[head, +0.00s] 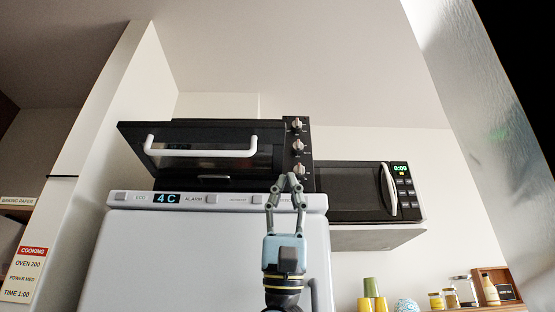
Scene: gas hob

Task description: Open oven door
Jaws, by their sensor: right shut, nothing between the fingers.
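The black countertop oven (307,170) sits on top of a white fridge. Its dark door (135,130) has a long white handle (200,148) across it. The door seems tipped part-way outward at its top, as its left edge slants out; the inside is hidden from this low angle. Three knobs stand on the panel at its right. My right gripper (287,185) points up, shut and empty, in front of the lower part of the knob panel, right of and below the handle. I cannot tell whether it touches the oven. My left gripper is not in view.
The white fridge (175,255) fills the lower middle. A black microwave (350,190) with a white handle stands on a shelf just right of the oven. Cups, jars and a bottle (491,290) are at lower right. A tall white cabinet side rises at left.

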